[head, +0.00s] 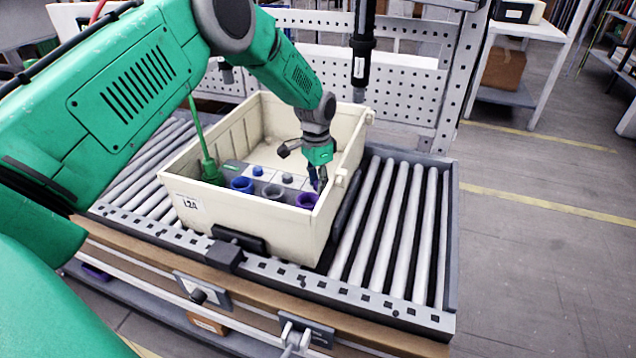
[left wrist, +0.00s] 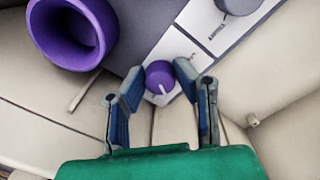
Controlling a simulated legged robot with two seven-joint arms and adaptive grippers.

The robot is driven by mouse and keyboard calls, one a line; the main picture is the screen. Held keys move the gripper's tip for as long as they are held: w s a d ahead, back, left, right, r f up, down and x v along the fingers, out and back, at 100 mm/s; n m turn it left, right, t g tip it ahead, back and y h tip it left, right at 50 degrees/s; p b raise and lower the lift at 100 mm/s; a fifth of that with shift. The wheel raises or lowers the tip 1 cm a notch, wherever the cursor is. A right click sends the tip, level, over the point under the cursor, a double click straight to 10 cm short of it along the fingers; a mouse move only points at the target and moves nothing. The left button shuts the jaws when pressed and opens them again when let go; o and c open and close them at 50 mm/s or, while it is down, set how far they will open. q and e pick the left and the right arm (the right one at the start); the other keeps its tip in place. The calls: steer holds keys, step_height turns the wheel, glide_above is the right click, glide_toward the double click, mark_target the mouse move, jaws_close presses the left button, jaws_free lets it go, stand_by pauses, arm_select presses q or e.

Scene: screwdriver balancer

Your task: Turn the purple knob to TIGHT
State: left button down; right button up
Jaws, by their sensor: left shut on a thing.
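The purple knob (left wrist: 159,75) sits on a pale label plate on a grey panel (left wrist: 150,40), with a white pointer line on it toward the bottom of the left wrist view. My left gripper (left wrist: 157,84) is shut on the knob, one blue-padded finger on each side. The knob's label is mostly hidden by a finger. In the head view my left gripper (head: 318,182) reaches down into the cream bin (head: 245,222) at its right end, hiding the knob. My right gripper is not in view.
A purple cup (head: 307,200) stands close beside the gripper. A grey cup (head: 272,191) and a blue cup (head: 242,184) are to its left. A green screwdriver (head: 208,165) stands at the bin's left. Bin walls surround the gripper; the bin rests on a roller conveyor (head: 400,225).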

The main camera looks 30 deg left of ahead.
arm_select(q)
steer(key=shift+w+r+m, duration=0.1)
steer(key=shift+w+m, duration=0.05)
steer(key=shift+m, duration=1)
steer(key=shift+w+m, duration=0.15)
steer(key=shift+m, duration=1)
steer(key=c, duration=1.4)
jaws_free()
steer(key=shift+o, duration=0.7)
steer(key=shift+f, duration=0.2)
steer(key=shift+r, duration=0.3)
step_height(320, 180, up, 11)
steer(key=shift+w+a, duration=0.2)
steer(key=shift+w, duration=0.15)
steer(key=shift+r, duration=0.2)
